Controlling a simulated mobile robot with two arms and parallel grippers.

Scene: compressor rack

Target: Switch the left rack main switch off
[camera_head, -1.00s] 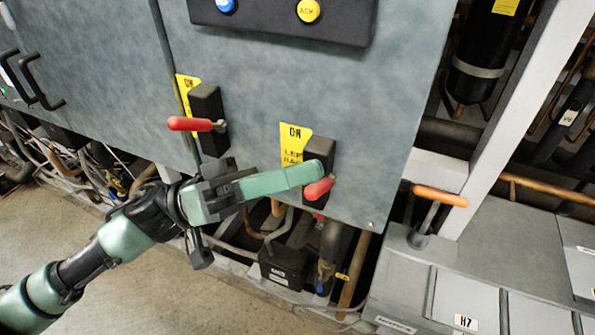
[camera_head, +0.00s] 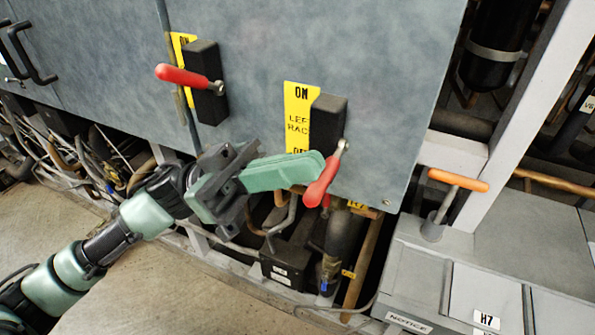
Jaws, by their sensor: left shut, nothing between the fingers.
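The left rack main switch is a black box (camera_head: 328,122) on the grey-blue panel with a red handle (camera_head: 322,183). A yellow label (camera_head: 298,108) beside it reads ON at the top and LEF RAC below, partly hidden by the box. The red handle slants down and to the left from its pivot, its tip near the panel's lower edge. My left gripper (camera_head: 318,168) is shut and empty, its green fingertips at the left side of the red handle. They look to be touching it or very close. My right gripper is not in view.
A second switch with a red handle (camera_head: 183,76) pointing left sits on the panel to the left. An orange T-handle (camera_head: 458,180) stands on a grey unit at the right. Pipes and a black box (camera_head: 290,262) fill the space under the panel.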

